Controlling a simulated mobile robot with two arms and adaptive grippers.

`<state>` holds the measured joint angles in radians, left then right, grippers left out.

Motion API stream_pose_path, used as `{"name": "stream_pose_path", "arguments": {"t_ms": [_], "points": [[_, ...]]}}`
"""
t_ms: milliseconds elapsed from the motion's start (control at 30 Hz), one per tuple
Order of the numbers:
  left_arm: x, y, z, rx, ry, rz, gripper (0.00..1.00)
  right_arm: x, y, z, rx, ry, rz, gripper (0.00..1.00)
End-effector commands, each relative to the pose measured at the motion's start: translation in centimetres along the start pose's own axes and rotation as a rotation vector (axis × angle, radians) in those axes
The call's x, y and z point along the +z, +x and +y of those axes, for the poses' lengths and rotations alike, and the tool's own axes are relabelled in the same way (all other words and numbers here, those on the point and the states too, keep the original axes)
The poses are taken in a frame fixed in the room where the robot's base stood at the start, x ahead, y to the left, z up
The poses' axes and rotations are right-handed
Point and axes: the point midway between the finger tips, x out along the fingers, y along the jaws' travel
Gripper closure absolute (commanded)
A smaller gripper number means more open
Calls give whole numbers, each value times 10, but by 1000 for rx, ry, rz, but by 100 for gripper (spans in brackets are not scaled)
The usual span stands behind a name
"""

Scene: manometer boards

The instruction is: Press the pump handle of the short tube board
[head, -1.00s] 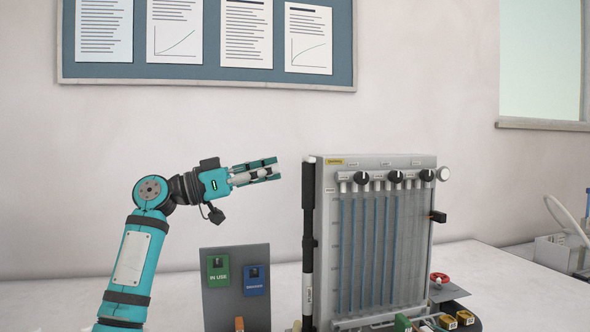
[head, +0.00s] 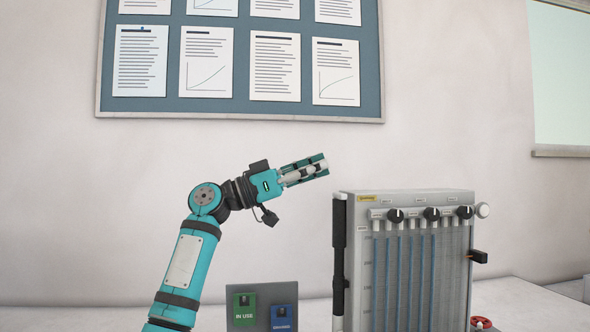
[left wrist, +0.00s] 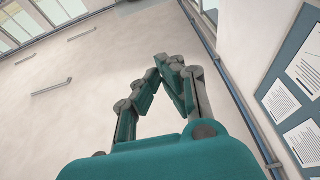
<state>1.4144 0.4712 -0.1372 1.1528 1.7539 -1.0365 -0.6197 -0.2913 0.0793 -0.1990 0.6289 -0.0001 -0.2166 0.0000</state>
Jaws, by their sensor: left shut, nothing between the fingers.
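A grey manometer board (head: 462,260) with several blue vertical tubes and black knobs stands at the lower right in the head view. A tall black rod (head: 339,240) stands along its left side; I cannot tell for certain if it is the pump handle. The lower part of the board is cut off. My left gripper (head: 322,164) is shut and empty, pointing right, above and a little left of the board's top left corner, apart from it. My right gripper is not in view.
A small grey stand (head: 262,291) with a green "IN USE" tag (head: 244,310) and a blue tag (head: 283,316) stands left of the board. A notice board (head: 240,109) hangs on the wall behind. A red ring-shaped part (head: 481,323) shows at the lower right.

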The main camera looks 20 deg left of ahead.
Motion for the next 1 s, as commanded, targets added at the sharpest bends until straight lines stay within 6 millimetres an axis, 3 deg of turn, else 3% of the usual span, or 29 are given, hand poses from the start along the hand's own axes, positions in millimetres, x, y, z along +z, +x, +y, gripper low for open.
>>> {"name": "stream_pose_path", "arguments": {"t_ms": [133,200,400,867,1000], "points": [[-3,33,0,1,-1,-1,100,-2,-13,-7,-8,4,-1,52],[14,25,-2,-4,-1,-3,100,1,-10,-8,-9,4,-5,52],[33,18,0,-2,1,-1,100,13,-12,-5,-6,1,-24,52],[39,16,0,-1,1,0,100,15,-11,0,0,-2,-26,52],[56,11,0,0,-1,0,100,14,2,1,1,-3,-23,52]]}}
